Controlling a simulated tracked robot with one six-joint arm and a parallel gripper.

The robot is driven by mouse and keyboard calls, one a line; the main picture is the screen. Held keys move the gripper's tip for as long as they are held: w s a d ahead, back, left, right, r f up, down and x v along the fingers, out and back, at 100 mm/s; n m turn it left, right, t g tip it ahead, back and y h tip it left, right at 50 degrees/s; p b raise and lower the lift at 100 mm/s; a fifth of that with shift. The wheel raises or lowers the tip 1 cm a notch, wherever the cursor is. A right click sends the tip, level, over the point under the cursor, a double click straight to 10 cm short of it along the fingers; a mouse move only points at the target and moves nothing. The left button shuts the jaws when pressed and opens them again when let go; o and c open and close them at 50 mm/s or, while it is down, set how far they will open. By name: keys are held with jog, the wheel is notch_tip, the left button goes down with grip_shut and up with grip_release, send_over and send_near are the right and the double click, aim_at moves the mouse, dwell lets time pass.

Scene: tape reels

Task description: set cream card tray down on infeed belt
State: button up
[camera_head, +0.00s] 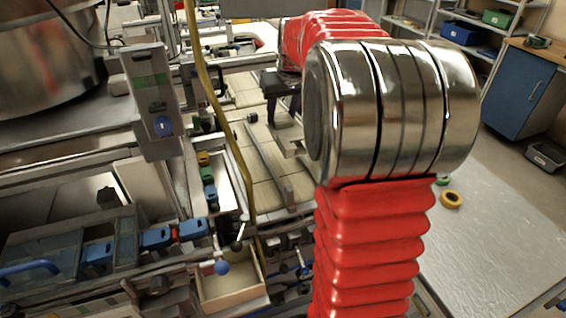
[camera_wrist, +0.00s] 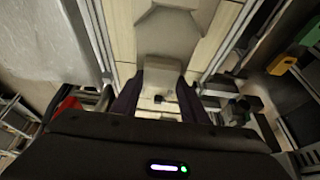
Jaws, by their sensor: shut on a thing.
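My gripper (camera_wrist: 161,76) is shut on a pale grey-cream piece, which I take to be the cream card tray (camera_wrist: 172,36). In the wrist view its narrow end sits between my two dark fingers, and its wider part reaches to the top edge. The infeed belt (camera_wrist: 124,28), with pale slats, lies behind it. In the head view my gripper (camera_head: 284,112) hangs over the belt (camera_head: 250,118), with a small part of the tray (camera_head: 293,147) showing beneath. My arm hides some of this area. I cannot tell whether the tray touches the belt.
Metal rails (camera_head: 268,160) run along the belt. A yellow hose (camera_head: 219,110) hangs left of it. Blue and orange parts (camera_head: 190,229) and an open cream box (camera_head: 232,287) are at lower left. A grey table (camera_head: 490,235) with a yellow tape reel (camera_head: 451,199) is at right.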

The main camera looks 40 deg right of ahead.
jog(key=shift+a, duration=0.15)
jog(key=shift+f, duration=3.1)
jog(key=shift+f, duration=1.9)
jog(key=o, duration=1.2)
